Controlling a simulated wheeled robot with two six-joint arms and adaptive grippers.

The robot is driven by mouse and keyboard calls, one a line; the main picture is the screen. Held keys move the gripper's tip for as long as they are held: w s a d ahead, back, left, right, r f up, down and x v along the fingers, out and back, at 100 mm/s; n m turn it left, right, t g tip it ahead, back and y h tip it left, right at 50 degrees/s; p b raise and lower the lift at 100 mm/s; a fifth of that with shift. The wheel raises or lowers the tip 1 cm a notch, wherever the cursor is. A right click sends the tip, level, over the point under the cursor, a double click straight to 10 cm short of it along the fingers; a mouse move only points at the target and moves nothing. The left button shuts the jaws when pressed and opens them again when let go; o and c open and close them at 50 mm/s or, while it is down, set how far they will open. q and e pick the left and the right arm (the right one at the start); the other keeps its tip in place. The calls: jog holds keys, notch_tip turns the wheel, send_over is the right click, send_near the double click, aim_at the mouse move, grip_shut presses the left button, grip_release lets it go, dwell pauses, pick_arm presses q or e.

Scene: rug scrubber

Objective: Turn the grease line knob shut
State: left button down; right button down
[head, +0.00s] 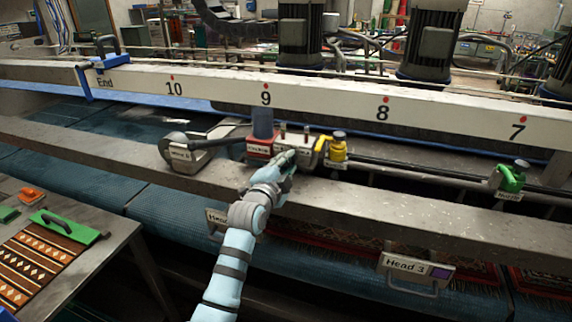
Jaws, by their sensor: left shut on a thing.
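My left gripper (286,162) reaches up from the bottom of the head view to the front of a grey metal block (318,160) on the machine's beam. Its fingers are shut on a small part there, which looks like the grease line knob. The fingers hide nearly all of it, so its turned position cannot be told. A yellow valve (337,149) with a dark cap stands just to the right. My right gripper is not in view.
A grey clamp-like part (182,149) lies left on the beam. A green valve (512,179) stands far right on the pipe. A white numbered rail (325,98) runs behind. A side table (95,217) with a patterned rug piece is at the lower left.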

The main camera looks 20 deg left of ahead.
pick_arm(q)
jog(key=shift+r, duration=0.15)
jog(key=c, duration=1.4)
grip_release()
jog(key=shift+o, duration=0.2)
jog(key=s+a, duration=0.1)
jog(key=s, duration=1.1)
jog(key=shift+r, duration=0.25)
jog(key=shift+a, duration=0.1)
